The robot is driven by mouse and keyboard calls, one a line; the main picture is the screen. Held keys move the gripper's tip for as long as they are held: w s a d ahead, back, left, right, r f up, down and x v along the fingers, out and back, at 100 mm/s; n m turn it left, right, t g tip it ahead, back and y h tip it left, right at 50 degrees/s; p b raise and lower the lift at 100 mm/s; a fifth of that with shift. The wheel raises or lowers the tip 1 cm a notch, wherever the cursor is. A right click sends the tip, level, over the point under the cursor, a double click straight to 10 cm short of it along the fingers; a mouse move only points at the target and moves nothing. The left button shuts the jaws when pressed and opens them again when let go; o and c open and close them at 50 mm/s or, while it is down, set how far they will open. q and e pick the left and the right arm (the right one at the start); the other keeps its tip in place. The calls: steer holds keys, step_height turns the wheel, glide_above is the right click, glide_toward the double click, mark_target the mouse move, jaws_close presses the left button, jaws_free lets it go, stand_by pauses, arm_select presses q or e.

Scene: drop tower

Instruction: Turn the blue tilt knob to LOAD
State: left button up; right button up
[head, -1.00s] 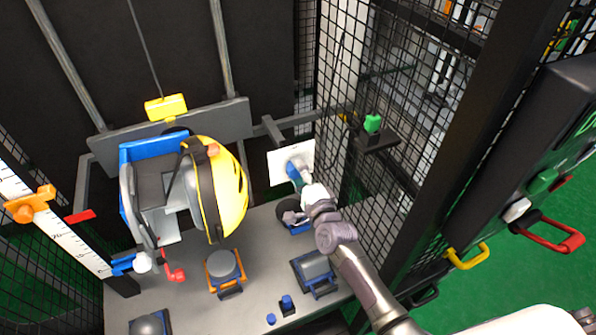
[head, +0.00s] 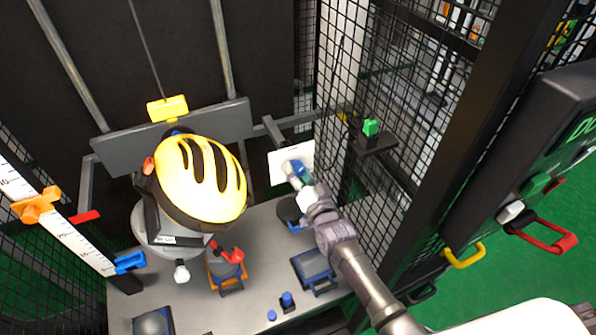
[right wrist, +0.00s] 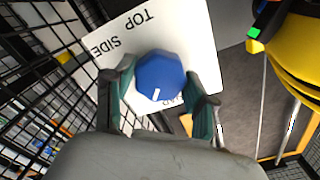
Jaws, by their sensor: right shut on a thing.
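The blue tilt knob (right wrist: 160,75) is on a white plate (right wrist: 185,30), which also shows in the head view (head: 280,172). The plate reads TOP and SIDE, upside down in the right wrist view. A third label below the knob is partly hidden; its end reads AD. The knob's white mark points down in that view, toward this label. My right gripper (right wrist: 162,92) is shut on the knob, one finger on each side; it also shows in the head view (head: 298,174). My left gripper is not in view.
A yellow helmet (head: 205,185) on a headform hangs left of the knob, under a yellow block (head: 167,108). Black mesh (head: 345,60) stands close right of my right arm.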

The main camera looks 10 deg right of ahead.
steer(key=n, duration=0.4)
steer(key=shift+f, duration=0.15)
steer(key=shift+n+p, duration=0.3)
steer(key=shift+n, duration=1.6)
steer(key=o, duration=1.2)
steer(key=shift+c, duration=0.2)
steer(key=s+d, duration=0.2)
steer(key=s, duration=1)
steer(key=shift+d, duration=0.15)
